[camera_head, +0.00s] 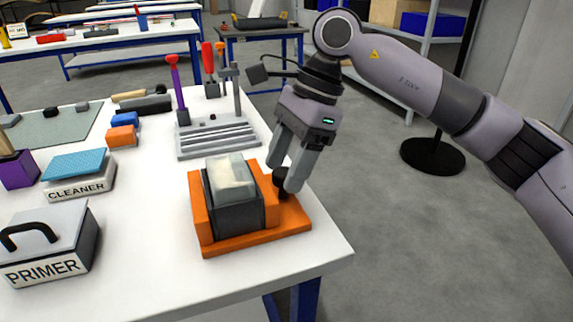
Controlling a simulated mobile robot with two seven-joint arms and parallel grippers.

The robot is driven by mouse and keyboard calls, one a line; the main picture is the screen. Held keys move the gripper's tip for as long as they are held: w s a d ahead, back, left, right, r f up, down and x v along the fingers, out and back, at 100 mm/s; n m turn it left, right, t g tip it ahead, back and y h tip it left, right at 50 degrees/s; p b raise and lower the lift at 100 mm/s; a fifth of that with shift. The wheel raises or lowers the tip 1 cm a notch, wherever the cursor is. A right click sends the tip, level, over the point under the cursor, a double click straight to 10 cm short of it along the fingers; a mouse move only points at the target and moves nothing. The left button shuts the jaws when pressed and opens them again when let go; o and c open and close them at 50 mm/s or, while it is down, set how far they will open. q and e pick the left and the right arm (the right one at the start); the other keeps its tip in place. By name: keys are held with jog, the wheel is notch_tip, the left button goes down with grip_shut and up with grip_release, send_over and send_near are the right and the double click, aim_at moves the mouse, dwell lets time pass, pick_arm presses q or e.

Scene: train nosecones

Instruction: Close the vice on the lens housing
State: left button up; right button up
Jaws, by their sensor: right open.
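An orange vice (267,236) stands near the right edge of the white table. A dark housing with a pale, glassy top, which looks like the lens housing (232,178), sits between its upright orange jaws. I cannot tell whether both jaws touch it. A black knob (283,187) is on the vice's right side. My right gripper (282,182) points down over that side, its two fingers apart, with the knob at or between the fingertips. Contact with the knob is unclear. My left gripper is not in view.
A grey grooved rack (218,140) with upright tools stands behind the vice. A primer box (48,245) and a cleaner box (78,175) are on the left. Small orange and blue blocks (122,136) lie farther back. The table's front middle is clear.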

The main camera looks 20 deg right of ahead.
jog(key=shift+a+f, duration=0.1)
jog(key=shift+f, duration=0.05)
jog(key=c, duration=1)
jog(key=shift+m+t+b, duration=0.3)
jog(key=shift+m, duration=0.5)
jog(key=o, duration=1)
